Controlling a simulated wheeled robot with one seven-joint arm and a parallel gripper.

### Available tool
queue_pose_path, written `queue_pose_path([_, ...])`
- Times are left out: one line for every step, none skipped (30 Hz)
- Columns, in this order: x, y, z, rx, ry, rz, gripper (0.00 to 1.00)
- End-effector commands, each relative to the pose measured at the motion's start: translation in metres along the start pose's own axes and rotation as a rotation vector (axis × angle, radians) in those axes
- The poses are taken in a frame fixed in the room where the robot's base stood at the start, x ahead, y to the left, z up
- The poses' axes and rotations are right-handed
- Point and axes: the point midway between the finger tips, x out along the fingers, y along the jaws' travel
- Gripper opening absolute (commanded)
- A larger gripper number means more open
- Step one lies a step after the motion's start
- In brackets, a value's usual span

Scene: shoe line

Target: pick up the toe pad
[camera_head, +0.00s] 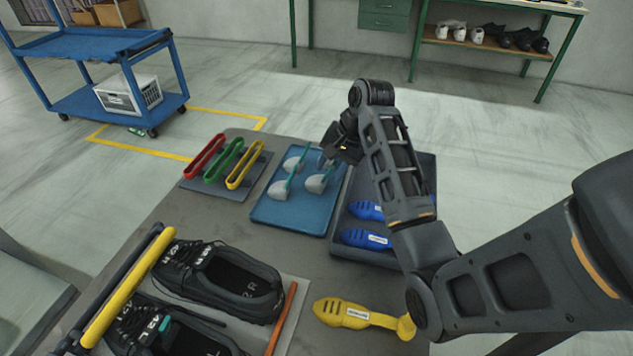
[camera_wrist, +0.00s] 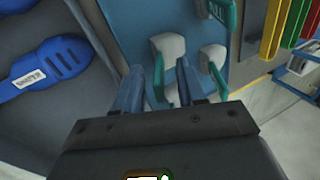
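Several toe pads with pale grey heads and teal stems lie in the blue tray (camera_head: 292,226). In the head view one toe pad (camera_head: 280,190) is at the front left, another (camera_head: 317,183) at the front right and one (camera_head: 293,163) at the back left. My gripper (camera_head: 338,152) is over the tray's back right part and hides some of it. In the wrist view my gripper (camera_wrist: 160,78) is open. A toe pad's grey head (camera_wrist: 169,45) shows just beyond the fingertips, its teal stem in the gap between the fingers. I cannot tell whether they touch.
A tray with blue shoe lasts (camera_head: 362,238) is right of the toe pad tray. Red, green and yellow loops (camera_head: 240,166) lie on a mat to the left. Black shoes (camera_head: 222,282) and a yellow last (camera_head: 345,313) are at the front.

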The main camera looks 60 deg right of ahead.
Motion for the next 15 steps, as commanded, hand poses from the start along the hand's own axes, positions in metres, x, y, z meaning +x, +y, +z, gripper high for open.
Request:
queue_pose_path([0.0060,0.0008,0.0004,0.000,-0.001,0.001,0.40])
queue_pose_path([0.0084,0.0006,0.0004,0.000,-0.001,0.001,0.40])
queue_pose_path([0.0108,0.0006,0.0005,0.000,-0.001,0.001,0.40])
queue_pose_path([0.0119,0.0006,0.0006,0.000,-0.001,0.001,0.40])
queue_pose_path([0.0126,0.0006,0.0006,0.000,-0.001,0.001,0.40])
queue_pose_path([0.0130,0.0005,0.0005,0.000,0.000,0.001,0.40])
queue_pose_path([0.0130,0.0004,0.0005,-0.001,0.000,0.001,0.40])
queue_pose_path([0.0129,0.0004,0.0005,-0.001,0.000,0.001,0.40])
queue_pose_path([0.0128,0.0004,0.0005,-0.001,0.000,0.001,0.40])
queue_pose_path([0.0127,0.0003,0.0005,-0.001,0.000,0.000,0.40])
queue_pose_path([0.0127,0.0003,0.0005,-0.001,0.000,0.000,0.40])
queue_pose_path([0.0126,0.0003,0.0005,-0.001,0.000,0.000,0.36])
queue_pose_path([0.0126,0.0003,0.0005,-0.001,0.000,0.000,0.33])
queue_pose_path([0.0126,0.0003,0.0005,-0.001,0.000,0.000,0.30])
queue_pose_path([0.0125,0.0002,0.0005,-0.001,0.000,0.000,0.27])
